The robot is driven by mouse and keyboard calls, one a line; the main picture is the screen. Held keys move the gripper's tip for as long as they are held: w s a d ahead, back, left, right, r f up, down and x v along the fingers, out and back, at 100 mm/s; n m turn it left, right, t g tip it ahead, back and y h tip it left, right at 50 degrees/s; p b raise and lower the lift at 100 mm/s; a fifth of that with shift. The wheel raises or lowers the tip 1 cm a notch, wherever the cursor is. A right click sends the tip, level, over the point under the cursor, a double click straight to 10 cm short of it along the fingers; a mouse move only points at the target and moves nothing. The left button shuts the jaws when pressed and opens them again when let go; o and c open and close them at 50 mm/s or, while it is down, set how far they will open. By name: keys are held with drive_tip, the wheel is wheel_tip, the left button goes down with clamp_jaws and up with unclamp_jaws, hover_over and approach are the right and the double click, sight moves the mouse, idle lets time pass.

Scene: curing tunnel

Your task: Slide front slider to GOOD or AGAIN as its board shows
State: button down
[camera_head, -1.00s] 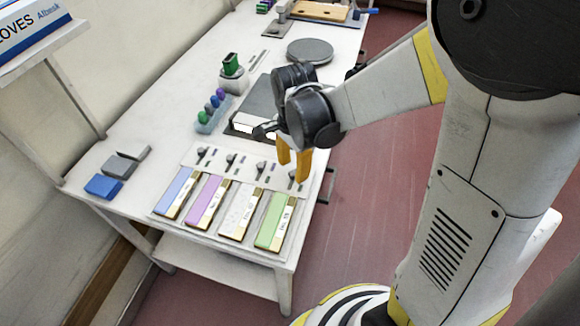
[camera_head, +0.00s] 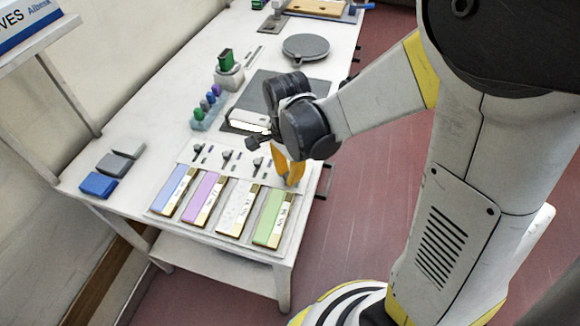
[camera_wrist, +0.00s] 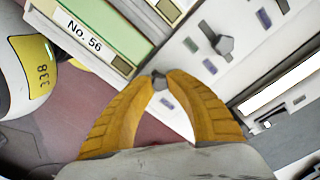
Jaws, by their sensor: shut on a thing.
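Boards lie in a row at the table's near end: blue (camera_head: 172,189), purple (camera_head: 203,197), white speckled (camera_head: 238,207) and green (camera_head: 268,217). The green board, marked "No. 56" in the wrist view (camera_wrist: 103,27), is at the row's right end. My gripper (camera_head: 290,180) is down at the slider panel behind it. In the wrist view my yellow fingers close on a small grey slider knob (camera_wrist: 158,82), the one beside the green board. A short purple mark (camera_wrist: 167,103) shows beside it. Any GOOD or AGAIN lettering is not readable.
A neighbouring slider knob (camera_wrist: 222,44) stands close to my fingers. More knobs (camera_head: 226,155) line the panel to the left.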

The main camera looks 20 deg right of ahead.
sight(287, 177)
drive_tip(key=shift+s+a, duration=0.1)
drive_tip(key=shift+s, duration=0.1)
drive_tip(key=c, duration=1.3)
unclamp_jaws()
drive_tip(key=shift+o, duration=0.2)
wheel_tip(287, 177, up, 12)
